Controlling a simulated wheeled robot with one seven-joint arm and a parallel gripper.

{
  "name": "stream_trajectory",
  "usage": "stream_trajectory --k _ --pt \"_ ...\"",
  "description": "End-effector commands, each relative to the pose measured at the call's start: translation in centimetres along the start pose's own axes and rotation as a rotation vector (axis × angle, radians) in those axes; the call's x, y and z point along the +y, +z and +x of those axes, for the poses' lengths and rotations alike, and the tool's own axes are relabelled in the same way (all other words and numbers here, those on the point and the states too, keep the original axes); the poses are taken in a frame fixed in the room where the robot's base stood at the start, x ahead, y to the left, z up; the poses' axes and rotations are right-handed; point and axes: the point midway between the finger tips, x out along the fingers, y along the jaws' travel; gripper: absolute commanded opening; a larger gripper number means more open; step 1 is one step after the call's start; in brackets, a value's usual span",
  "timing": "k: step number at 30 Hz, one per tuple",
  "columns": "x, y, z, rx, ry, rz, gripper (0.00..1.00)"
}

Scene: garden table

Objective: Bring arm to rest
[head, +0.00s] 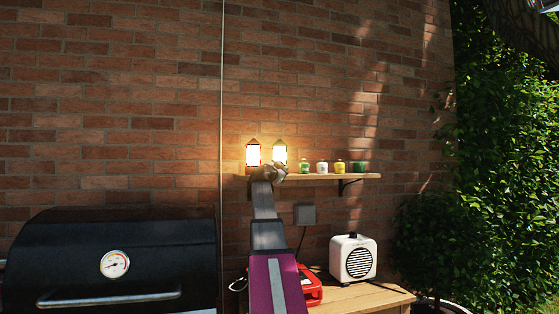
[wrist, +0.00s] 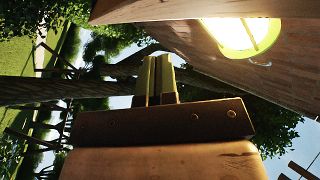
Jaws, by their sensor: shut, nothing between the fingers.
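My arm reaches up from the bottom middle of the head view to the wall shelf (head: 330,177). My gripper (head: 270,173) is at the shelf's left end, in front of the lanterns' lower parts; its fingers cannot be made out there. In the wrist view the two fingers of my gripper (wrist: 160,62) are side by side, shut and empty. A lit lantern with a dark reddish top (head: 253,154) and a lit lantern with a green top (head: 280,152) stand on the shelf. A glowing lamp with a green rim (wrist: 240,36) shows at the wrist view's upper right.
Several small pots, one of them green (head: 304,167), line the shelf further right. Below are a white speaker (head: 353,258) and a red object (head: 313,289) on a wooden table (head: 360,297). A black grill (head: 110,255) stands left; leafy plants (head: 500,190) fill the right.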

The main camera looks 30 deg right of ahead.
Motion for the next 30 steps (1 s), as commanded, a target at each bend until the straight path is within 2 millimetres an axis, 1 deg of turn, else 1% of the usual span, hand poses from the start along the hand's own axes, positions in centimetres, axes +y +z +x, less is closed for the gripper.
stream_trajectory --k 1,10,30 --pt "0.4 -0.3 -0.5 0.0 0.0 0.0 0.0" --pt "1.6 -1.4 -2.1 0.0 0.0 0.0 0.0" --pt "1.6 -1.5 -2.1 0.0 0.0 -0.001 0.0"
